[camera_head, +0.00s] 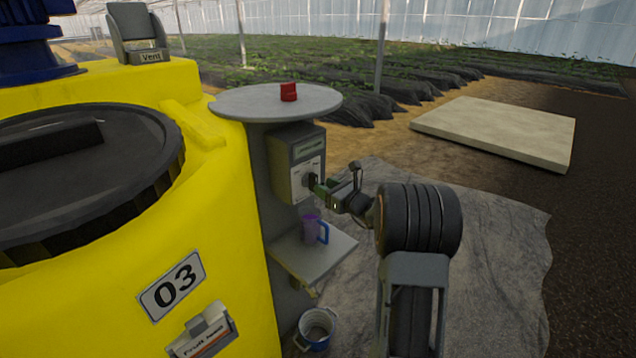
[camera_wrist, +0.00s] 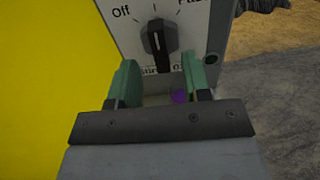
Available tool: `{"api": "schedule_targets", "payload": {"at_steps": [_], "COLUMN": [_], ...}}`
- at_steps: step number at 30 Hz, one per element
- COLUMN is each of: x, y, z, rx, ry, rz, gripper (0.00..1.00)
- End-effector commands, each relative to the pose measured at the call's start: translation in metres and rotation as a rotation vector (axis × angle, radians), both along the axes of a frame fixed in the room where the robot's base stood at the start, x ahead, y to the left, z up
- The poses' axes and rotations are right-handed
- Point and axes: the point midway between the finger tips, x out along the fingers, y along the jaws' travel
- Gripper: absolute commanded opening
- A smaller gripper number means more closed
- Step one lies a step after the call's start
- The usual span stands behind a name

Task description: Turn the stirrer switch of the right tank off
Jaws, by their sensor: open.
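A grey control box (camera_head: 296,165) with a pale front plate is mounted on a post beside the yellow tank (camera_head: 225,240), which is marked 03. In the wrist view, its black rotary knob (camera_wrist: 159,38) stands close to upright, leaning slightly. "Off" is printed at its upper left and a partly cut-off word at its upper right. Which end of the knob is the pointer is hard to tell. My gripper (camera_wrist: 161,78) is open, its green fingers apart to the left and right, just below and in front of the knob. It also shows at the box in the head view (camera_head: 318,186).
A round grey tabletop (camera_head: 240,103) with a red cap (camera_head: 288,92) is above the box. A purple jug (camera_head: 310,229) with a blue handle stands on a small shelf (camera_head: 335,252) below. A bucket (camera_head: 316,328) is underneath. The ground sheet to the right is clear.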

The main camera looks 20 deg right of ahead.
Motion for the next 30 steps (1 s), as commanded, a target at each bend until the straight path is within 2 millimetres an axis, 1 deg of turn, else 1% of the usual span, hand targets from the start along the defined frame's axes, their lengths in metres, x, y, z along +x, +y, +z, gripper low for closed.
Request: {"api": "schedule_targets", "payload": {"at_steps": [1,3,9,14,21,23,30], "x": [0.007,0.016,0.031,0.035,0.035,0.035,0.035], "y": [0.004,0.007,0.013,0.015,0.015,0.015,0.015], "z": [0.0,0.0,0.0,0.0,0.0,0.0,0.0], "rx": [0.0,0.001,0.0,0.001,0.0,0.0,0.0], "ry": [0.001,0.0,0.001,0.001,0.001,0.001,0.001], "rz": [0.002,0.002,0.001,0.001,0.0,0.0,0.0], "gripper": [0.44,0.44,0.44,0.44,0.44,0.39,0.16]}}
